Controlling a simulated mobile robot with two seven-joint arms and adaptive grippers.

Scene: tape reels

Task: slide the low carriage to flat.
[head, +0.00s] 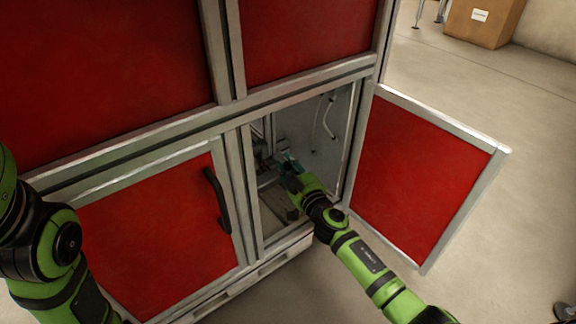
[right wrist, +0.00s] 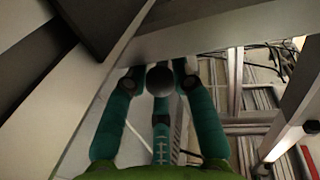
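My right gripper (head: 288,165) reaches through the open lower right doorway of the red cabinet. In the right wrist view its teal fingers (right wrist: 160,82) close around a dark round knob (right wrist: 160,77), with fingertips against it on both sides and below. The knob sits at the lower edge of a pale grey bar (right wrist: 215,32), which seems to be part of the low carriage; the join is hidden. In the head view grey metal parts (head: 264,158) show just left of the fingertips, small and dim. My left gripper is out of view; only its arm shows at left.
The red door (head: 425,175) stands swung open to the right of my arm. The lower left door (head: 150,235) is shut, with a black handle (head: 216,200). Cables (right wrist: 275,62) and slatted flooring (right wrist: 250,140) lie inside. A cardboard box (head: 482,22) stands far back right.

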